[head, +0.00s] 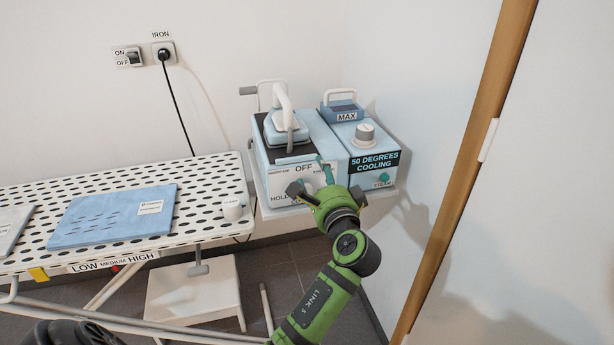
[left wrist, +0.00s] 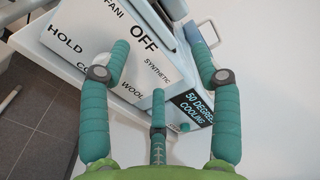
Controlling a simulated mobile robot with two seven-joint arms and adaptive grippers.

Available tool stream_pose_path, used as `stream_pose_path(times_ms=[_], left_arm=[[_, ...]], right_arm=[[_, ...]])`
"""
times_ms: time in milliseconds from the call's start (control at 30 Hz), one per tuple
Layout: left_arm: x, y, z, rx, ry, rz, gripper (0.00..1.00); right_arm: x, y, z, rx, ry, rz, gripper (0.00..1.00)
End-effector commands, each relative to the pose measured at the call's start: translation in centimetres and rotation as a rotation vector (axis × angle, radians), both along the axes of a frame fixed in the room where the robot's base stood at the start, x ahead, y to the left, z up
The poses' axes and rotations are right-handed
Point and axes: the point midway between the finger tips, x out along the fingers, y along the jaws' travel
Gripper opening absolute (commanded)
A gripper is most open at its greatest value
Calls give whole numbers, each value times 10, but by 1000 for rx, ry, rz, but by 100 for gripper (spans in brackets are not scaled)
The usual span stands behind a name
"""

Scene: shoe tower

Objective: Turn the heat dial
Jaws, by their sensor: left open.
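The steam station (head: 290,152) stands on a white shelf with an iron (head: 287,126) on top. Its white front panel bears heat words around OFF (head: 303,168), also in the left wrist view (left wrist: 145,40), with HOLD, WOOL and SYNTHETIC. A grey-white round knob (head: 365,132) sits atop the blue unit at right. My right gripper does not show.
The blue unit's display (head: 375,162) reads "50 DEGREES COOLING". A MAX tank (head: 343,114) stands behind the knob. An ironing board (head: 110,235) with a folded blue cloth (head: 112,215) fills the left. A wooden door edge (head: 470,165) stands close on the right.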

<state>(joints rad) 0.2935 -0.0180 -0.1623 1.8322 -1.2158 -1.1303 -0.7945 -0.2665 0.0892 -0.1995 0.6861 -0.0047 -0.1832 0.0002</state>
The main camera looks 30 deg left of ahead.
Motion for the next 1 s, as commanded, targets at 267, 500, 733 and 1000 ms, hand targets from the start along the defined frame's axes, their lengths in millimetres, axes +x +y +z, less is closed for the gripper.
stream_pose_path(times_ms=[267,500,733,1000], left_arm=[[-39,-21,-55,567,635,0,63],[-32,-7,-64,634,706,5,63],[-9,19,-64,630,704,3,63],[2,31,-65,627,702,0,63]], right_arm=[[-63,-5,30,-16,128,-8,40],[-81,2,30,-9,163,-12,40],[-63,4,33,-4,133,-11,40],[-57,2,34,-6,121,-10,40]])
